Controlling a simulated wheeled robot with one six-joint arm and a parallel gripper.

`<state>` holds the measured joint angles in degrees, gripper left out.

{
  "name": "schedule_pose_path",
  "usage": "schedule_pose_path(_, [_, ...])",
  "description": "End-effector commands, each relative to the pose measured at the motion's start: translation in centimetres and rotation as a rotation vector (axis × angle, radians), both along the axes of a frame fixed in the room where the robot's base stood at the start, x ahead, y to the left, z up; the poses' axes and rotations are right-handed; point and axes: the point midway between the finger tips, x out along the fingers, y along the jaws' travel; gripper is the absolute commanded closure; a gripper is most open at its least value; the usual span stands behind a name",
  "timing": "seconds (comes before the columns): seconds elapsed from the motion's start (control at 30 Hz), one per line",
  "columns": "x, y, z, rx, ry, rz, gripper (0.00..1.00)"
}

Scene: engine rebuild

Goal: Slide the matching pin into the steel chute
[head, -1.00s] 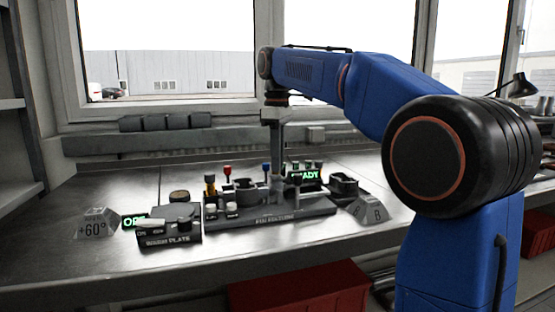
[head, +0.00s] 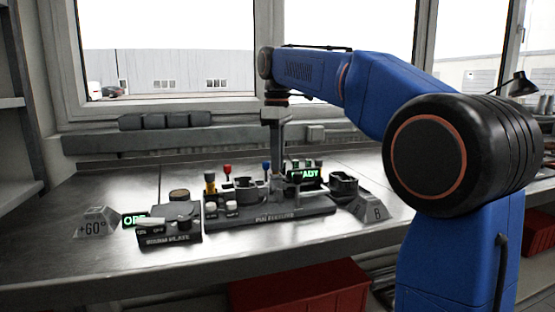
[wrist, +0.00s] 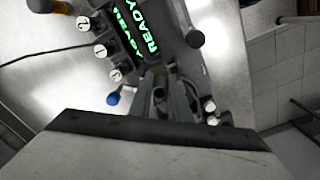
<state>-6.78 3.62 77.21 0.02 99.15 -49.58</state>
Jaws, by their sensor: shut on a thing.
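My gripper (head: 276,180) points down over the middle of the dark pin fixture (head: 290,213). In the wrist view its jaws (wrist: 167,92) are shut on a pin, which is mostly hidden, so its colour cannot be told. A blue-topped pin (head: 266,167) stands just left of the gripper; a blue top also shows in the wrist view (wrist: 113,98). A red-topped pin (head: 227,169) and a yellow-and-black one (head: 210,184) stand farther left. Grey cup-like holders stand on the left (head: 246,190) and right (head: 344,185). I cannot tell which part is the steel chute.
A green READY display (head: 307,174) stands behind the fixture. A dark plate unit (head: 168,229) with an OPEN sign is at the left, beside a +60° block (head: 95,225). A block marked B (head: 376,210) is at the right. The front bench strip is clear.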

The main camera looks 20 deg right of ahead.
Motion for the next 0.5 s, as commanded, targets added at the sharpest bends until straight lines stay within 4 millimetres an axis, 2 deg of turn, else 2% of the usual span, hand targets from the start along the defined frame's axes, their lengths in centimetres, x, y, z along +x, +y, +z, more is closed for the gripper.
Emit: schedule_pose_path(0.5, [0.00, 0.00, -0.57, 0.000, 0.000, 0.000, 1.00])
